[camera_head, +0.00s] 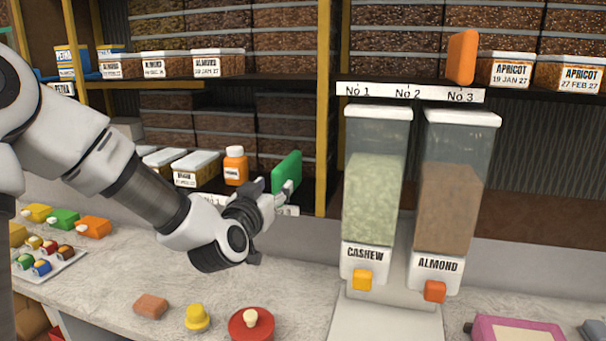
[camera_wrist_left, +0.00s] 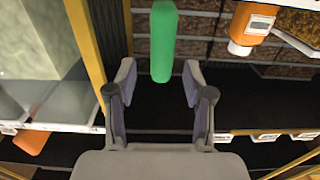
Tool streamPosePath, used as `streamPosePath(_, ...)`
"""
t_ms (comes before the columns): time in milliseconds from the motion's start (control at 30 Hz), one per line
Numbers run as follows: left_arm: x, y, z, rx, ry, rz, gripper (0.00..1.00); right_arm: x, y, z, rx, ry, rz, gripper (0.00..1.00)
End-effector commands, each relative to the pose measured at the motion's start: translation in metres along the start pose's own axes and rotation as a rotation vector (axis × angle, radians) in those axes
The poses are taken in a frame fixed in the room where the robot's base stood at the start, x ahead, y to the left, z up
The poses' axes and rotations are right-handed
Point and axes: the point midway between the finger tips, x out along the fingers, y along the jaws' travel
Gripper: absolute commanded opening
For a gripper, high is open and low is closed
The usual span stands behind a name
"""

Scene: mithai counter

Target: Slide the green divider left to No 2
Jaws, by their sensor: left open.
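The green divider (camera_head: 287,170) stands upright on the lower shelf, right of an orange bottle. It also shows in the left wrist view (camera_wrist_left: 162,42), at the top middle. My left gripper (camera_head: 274,192) is at the shelf front, just by the divider, and covers its lower part in the head view. In the wrist view the two fingers (camera_wrist_left: 158,80) are apart, with the divider between their lines near the tips; I see no contact. The number strip (camera_head: 288,211) below this divider is mostly hidden by my gripper. My right gripper is not in view.
The orange bottle (camera_head: 235,166) and boxes (camera_head: 197,169) stand left of the divider. A yellow post (camera_head: 323,110) rises to its right. An orange divider (camera_head: 461,57) stands on the upper shelf near No 3. The cashew dispenser (camera_head: 372,200) stands to the right on the counter.

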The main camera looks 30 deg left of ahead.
Motion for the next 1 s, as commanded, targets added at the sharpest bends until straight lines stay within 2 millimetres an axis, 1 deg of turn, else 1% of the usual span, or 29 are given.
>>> streamPosePath(33,0.009,0.0,-0.002,0.003,-0.002,0.0,0.52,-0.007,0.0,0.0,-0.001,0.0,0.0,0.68)
streamPosePath(200,0.043,0.001,-0.004,0.004,0.0,0.001,0.52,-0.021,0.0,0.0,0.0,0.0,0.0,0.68)
streamPosePath(300,0.057,0.001,-0.003,0.004,0.0,0.002,0.52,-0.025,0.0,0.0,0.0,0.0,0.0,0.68)
streamPosePath(400,0.063,0.001,-0.001,0.001,0.0,0.002,0.52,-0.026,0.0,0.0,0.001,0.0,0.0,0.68)
streamPosePath(600,0.064,0.001,0.0,0.001,0.001,0.003,0.52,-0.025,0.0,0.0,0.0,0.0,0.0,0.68)
streamPosePath(633,0.064,0.001,0.0,0.001,0.001,0.003,0.45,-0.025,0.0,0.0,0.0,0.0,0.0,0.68)
streamPosePath(667,0.064,0.001,0.0,0.001,0.001,0.003,0.34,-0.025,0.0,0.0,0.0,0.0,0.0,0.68)
streamPosePath(700,0.064,0.001,0.0,0.001,0.001,0.003,0.2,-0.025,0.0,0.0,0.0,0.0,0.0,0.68)
streamPosePath(767,0.064,0.001,0.0,0.001,0.001,0.003,0.0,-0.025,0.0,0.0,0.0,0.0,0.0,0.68)
streamPosePath(933,0.064,0.001,-0.001,0.001,0.002,0.003,0.0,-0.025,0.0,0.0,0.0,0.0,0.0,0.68)
streamPosePath(1000,0.068,-0.001,-0.001,0.001,0.003,0.003,0.0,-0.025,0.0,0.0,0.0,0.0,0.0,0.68)
